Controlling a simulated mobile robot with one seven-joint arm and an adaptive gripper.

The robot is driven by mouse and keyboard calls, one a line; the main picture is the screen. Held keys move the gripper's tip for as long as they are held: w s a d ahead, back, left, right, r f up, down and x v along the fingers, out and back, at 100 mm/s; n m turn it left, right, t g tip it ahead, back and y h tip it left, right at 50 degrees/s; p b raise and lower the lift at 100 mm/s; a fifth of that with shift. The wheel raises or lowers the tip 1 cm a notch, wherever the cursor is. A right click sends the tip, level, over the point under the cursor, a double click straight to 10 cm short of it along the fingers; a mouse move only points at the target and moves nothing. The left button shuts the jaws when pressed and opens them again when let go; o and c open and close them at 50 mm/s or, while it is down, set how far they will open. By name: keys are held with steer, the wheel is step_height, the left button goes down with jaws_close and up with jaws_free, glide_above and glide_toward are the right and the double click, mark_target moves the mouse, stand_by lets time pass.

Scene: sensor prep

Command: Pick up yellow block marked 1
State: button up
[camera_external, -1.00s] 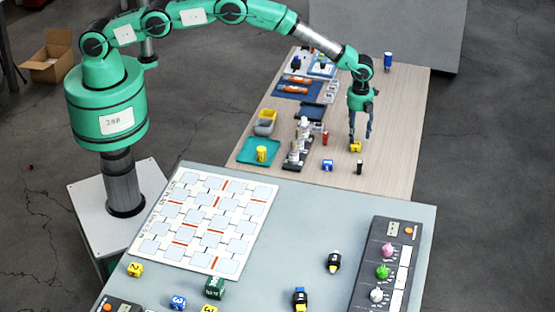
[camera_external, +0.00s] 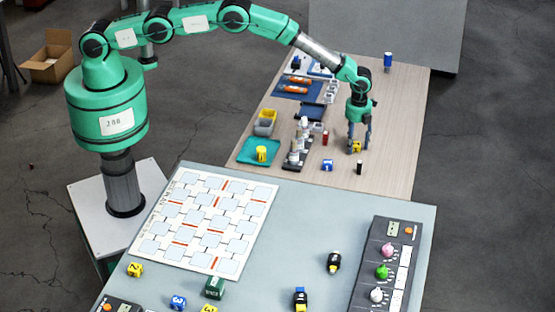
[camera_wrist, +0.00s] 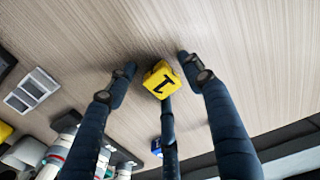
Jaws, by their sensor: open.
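The yellow block marked 1 (camera_external: 357,147) sits on the wooden table, towards its near right part. In the wrist view the yellow block (camera_wrist: 159,80) shows a black 1 on its face. My gripper (camera_external: 359,151) is open, with its dark fingers down around the block. In the wrist view my gripper (camera_wrist: 157,64) has a finger on the left and right of the block, with gaps, and a third finger below it in the picture. The third finger's tip meets the block's edge in the view; I cannot tell whether it touches.
A blue block (camera_external: 327,165) and a small black cylinder (camera_external: 360,167) stand close by on the near side. A red cylinder (camera_external: 325,138) and a dark rack (camera_external: 296,153) are to the left. The wooden table's right side (camera_external: 400,120) is clear.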

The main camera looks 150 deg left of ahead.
mark_target(356, 143)
steer(key=shift+c, duration=0.6)
steer(key=c, duration=0.9)
steer(key=shift+o, duration=0.2)
step_height(356, 143, up, 10)
steer(key=shift+p, duration=0.4)
